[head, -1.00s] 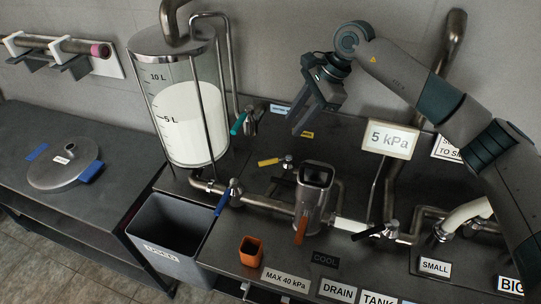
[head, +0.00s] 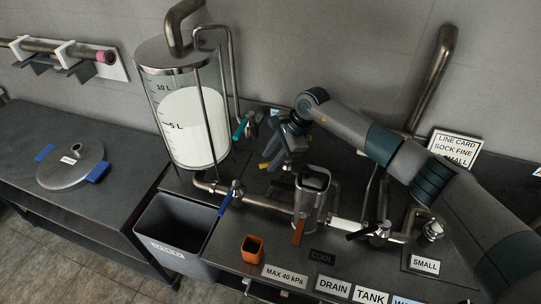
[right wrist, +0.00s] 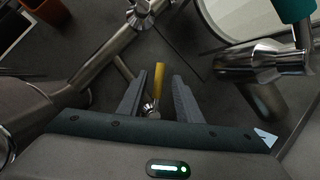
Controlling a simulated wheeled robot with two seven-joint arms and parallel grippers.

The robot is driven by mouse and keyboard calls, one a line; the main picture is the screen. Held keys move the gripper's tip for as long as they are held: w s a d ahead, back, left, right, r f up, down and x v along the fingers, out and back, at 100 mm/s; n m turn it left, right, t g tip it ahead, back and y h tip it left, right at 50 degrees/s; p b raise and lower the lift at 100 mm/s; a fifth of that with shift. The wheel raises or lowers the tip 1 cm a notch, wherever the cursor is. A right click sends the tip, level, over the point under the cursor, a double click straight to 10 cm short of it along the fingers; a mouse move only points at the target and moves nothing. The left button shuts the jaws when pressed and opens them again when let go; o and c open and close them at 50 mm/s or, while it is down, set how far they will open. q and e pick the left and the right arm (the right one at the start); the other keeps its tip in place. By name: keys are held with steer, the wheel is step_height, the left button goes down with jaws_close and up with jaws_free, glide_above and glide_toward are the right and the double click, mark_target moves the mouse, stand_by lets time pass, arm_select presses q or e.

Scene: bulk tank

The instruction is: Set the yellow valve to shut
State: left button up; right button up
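The yellow valve (head: 264,166) is partly hidden behind my right gripper in the head view; only a bit of its lever shows. In the right wrist view its yellow lever (right wrist: 159,76) stands between and just beyond the two fingertips, with its metal stem near the palm. My right gripper (head: 275,163) is open, pointing down at the valve, with one finger (right wrist: 135,94) and the other finger (right wrist: 184,98) on either side of the lever. Gaps show on both sides, so it is not gripped. My left gripper is not in view.
A teal-handled valve (head: 240,128) is close to my right gripper, beside the glass tank (head: 187,125). A blue-handled valve (head: 228,198) and a metal vessel (head: 311,200) with an orange handle stand in front. A grey bin (head: 172,226) and orange cup (head: 252,249) are nearer.

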steer(key=shift+a+f, duration=0.2)
steer(key=shift+f, duration=0.3)
jaws_close()
